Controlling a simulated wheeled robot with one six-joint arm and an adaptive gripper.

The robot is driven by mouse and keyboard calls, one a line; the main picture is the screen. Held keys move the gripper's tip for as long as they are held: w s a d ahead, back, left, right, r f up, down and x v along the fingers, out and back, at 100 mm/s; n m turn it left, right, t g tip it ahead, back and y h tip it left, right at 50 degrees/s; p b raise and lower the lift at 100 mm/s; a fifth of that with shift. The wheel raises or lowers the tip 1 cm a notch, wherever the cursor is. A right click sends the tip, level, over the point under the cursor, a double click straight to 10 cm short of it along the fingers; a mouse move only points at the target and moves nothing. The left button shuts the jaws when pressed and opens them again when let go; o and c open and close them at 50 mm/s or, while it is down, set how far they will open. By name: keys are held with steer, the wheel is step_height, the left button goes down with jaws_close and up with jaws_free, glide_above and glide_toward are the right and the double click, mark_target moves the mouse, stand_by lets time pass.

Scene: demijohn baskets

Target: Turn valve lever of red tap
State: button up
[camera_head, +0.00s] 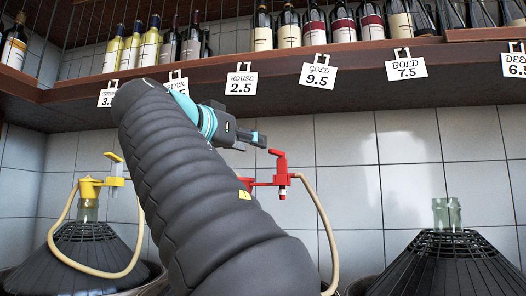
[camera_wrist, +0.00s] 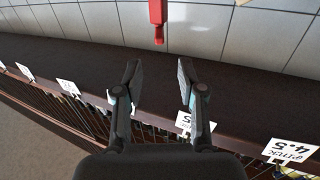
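The red tap (camera_head: 282,181) stands behind my arm in the head view, with a pale hose running down from its right side. Its red valve lever (camera_head: 277,153) sticks up at the top. The left part of the tap is partly hidden by my arm. My gripper (camera_head: 262,139) is just up and left of the lever. In the wrist view my gripper (camera_wrist: 157,65) is open, with nothing between the fingers. A red piece (camera_wrist: 156,12), apparently part of the tap, shows at the top centre, beyond the fingertips; whether it is the lever is unclear.
A wooden shelf (camera_head: 330,60) with bottles and hanging price tags runs above. A yellow tap (camera_head: 90,187) on a basketed demijohn (camera_head: 85,255) stands left. Another demijohn basket (camera_head: 450,262) stands right. The tiled wall (camera_head: 360,200) lies behind.

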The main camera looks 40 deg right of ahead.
mark_target(274, 150)
steer(key=x, duration=1)
steer(key=shift+p, duration=0.4)
steer(key=shift+c, duration=0.2)
steer(key=shift+f, duration=0.1)
jaws_close()
